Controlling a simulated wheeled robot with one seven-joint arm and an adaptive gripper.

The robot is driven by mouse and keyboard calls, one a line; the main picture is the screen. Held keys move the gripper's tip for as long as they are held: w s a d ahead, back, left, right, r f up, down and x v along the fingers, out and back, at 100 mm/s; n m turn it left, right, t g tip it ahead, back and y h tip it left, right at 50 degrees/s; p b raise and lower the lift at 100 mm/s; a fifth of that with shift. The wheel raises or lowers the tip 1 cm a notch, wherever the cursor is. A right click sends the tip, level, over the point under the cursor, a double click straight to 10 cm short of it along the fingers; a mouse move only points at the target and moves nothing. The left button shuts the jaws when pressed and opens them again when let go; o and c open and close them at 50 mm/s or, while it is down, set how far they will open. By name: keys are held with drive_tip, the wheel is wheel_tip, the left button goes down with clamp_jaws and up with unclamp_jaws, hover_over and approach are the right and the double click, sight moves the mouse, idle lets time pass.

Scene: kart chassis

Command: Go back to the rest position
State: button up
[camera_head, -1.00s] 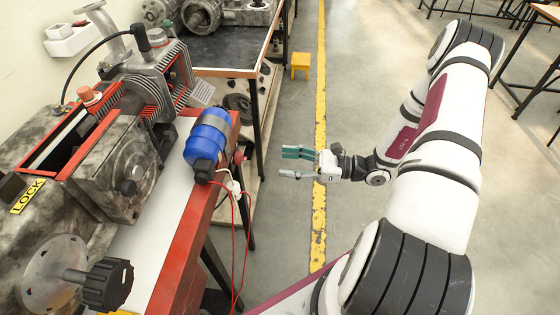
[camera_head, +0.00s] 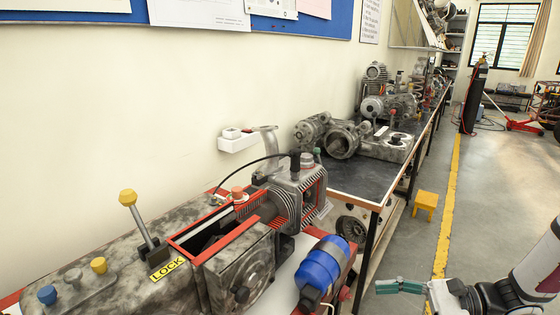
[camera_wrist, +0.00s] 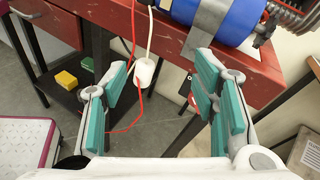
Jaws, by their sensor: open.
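My gripper (camera_wrist: 165,105) is open and empty in the wrist view, with teal pads on both fingers. Beyond the fingers are the red bench edge (camera_wrist: 180,42), a blue cylinder (camera_wrist: 225,15) and a white connector (camera_wrist: 145,70) on red and white wires. No contact with them shows. In the head view my gripper sits at the lower right, in front of the aisle floor, right of and apart from the blue cylinder (camera_head: 320,266). Only part of my arm shows there.
The grey machine (camera_head: 120,260) with a yellow-knobbed lever (camera_head: 128,198) and a LOCK label fills the lower left. A dark workbench (camera_head: 355,180) with engine parts runs back. A yellow stool (camera_head: 425,202) stands beside the yellow floor line (camera_head: 447,215). The aisle right of it looks clear.

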drive_tip(key=s+a+r+n+g+h, duration=0.65)
drive_tip(key=s+r+n, duration=0.35)
drive_tip(key=r, duration=0.2)
drive_tip(key=s+d+r+n+t+h, duration=0.1)
drive_tip(key=s+r+n+t+h, duration=0.25)
drive_tip(key=s, duration=0.35)
drive_tip(key=s+d+r+n+t+h, duration=0.1)
drive_tip(key=s+r+n+t+h, duration=0.1)
drive_tip(key=s+r+n+h, duration=0.25)
wheel_tip(320, 180, up, 13)
drive_tip(key=s+t+p, duration=0.1)
drive_tip(key=t+p, duration=0.1)
drive_tip(key=p, duration=1)
drive_tip(key=shift+s+d, duration=0.2)
drive_tip(key=shift+d, duration=0.05)
drive_tip(key=shift+f+h, duration=0.1)
drive_tip(key=shift+h, duration=0.15)
